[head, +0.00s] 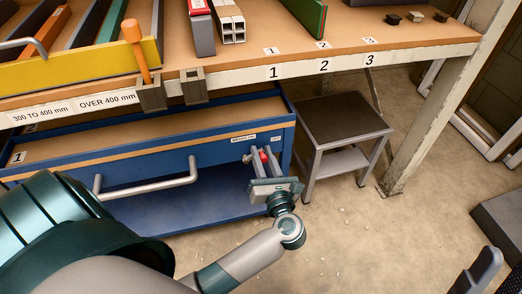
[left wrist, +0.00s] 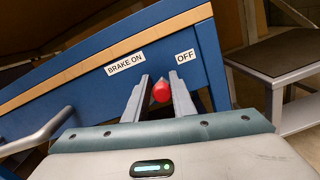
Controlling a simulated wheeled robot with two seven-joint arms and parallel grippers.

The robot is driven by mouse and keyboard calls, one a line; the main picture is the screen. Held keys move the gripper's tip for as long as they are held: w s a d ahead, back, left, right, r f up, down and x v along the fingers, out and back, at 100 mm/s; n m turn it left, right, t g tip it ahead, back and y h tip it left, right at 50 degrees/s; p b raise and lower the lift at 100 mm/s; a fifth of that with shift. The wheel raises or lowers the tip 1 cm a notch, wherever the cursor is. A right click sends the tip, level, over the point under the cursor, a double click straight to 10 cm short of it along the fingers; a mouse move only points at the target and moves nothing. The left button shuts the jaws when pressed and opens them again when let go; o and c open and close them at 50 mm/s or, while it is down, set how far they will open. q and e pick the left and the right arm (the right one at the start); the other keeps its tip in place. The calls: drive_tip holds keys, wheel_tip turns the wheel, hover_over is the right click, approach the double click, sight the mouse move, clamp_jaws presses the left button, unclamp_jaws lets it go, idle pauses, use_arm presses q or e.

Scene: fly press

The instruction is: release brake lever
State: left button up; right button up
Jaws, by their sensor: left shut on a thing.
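The brake lever, with a red knob (head: 263,156), is on the front of the blue drawer cabinet (head: 222,153) near its right end. In the left wrist view the red knob (left wrist: 161,92) lies between the two grey fingers. It sits below and between the "BRAKE ON" label (left wrist: 125,63) and the "OFF" label (left wrist: 185,56). My left gripper (head: 262,158) is shut on the lever at the knob. The lever's shaft is mostly hidden. My right gripper (head: 478,272) shows only in part at the lower right corner, and its jaws cannot be judged.
A bar handle (head: 150,190) stands out from the cabinet front left of the lever. A small dark-topped side table (head: 340,118) stands to the right. Above is a shelf (head: 430,38) with numbered places and stock. Open concrete floor lies in front.

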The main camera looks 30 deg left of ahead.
use_arm(q)
drive_tip(key=shift+d+f, duration=0.1)
drive_tip(key=shift+f, duration=0.35)
clamp_jaws()
drive_tip(key=o, duration=1)
unclamp_jaws()
drive_tip(key=shift+f, duration=0.1)
drive_tip(key=shift+c, duration=0.2)
